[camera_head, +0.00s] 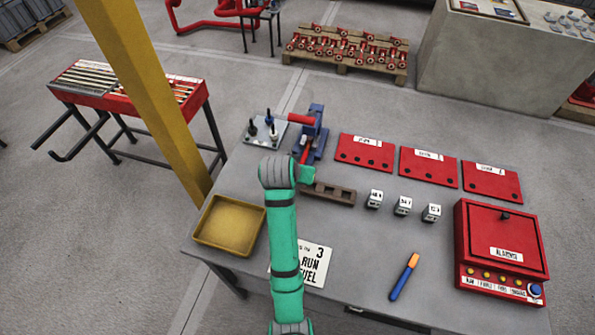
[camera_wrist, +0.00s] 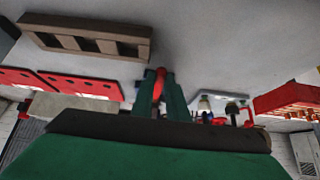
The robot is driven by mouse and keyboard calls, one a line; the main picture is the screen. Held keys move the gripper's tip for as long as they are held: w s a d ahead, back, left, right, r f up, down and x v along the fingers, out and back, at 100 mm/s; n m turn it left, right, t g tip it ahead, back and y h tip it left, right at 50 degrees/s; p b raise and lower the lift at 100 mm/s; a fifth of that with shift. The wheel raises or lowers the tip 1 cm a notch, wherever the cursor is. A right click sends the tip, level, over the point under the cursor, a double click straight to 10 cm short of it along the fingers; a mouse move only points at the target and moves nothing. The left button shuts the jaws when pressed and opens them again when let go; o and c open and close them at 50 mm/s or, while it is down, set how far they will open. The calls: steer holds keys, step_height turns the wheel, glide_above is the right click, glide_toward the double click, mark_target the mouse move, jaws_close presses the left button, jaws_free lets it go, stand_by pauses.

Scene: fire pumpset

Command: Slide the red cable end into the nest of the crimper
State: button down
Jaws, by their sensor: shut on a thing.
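The crimper (camera_head: 316,128) is a blue tool with a red handle at the back left of the grey table. My gripper (camera_head: 305,168) is just in front of it, low over the table. In the wrist view my two green fingers (camera_wrist: 161,97) are shut on the red cable (camera_wrist: 159,80), which shows as a short red piece between them. In the head view a bit of the red cable (camera_head: 304,156) shows beside the front of the crimper. I cannot tell whether its end is inside the nest. The nest itself is not clear in either view.
A metal plate (camera_head: 258,137) with several dark posts stands left of the crimper. A brown slotted block (camera_head: 328,194) lies right of my gripper. A yellow tray (camera_head: 229,226), small white-labelled blocks (camera_head: 403,205) and a red alarm box (camera_head: 500,240) are also on the table.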

steer(key=shift+w+d, duration=0.3)
steer(key=shift+w, duration=0.55)
steer(key=c, duration=1.7)
jaws_free()
steer(key=shift+o, duration=0.2)
steer(key=v, duration=1)
steer(key=shift+s+r, duration=0.25)
steer(key=shift+r, duration=0.05)
steer(key=shift+a, duration=0.15)
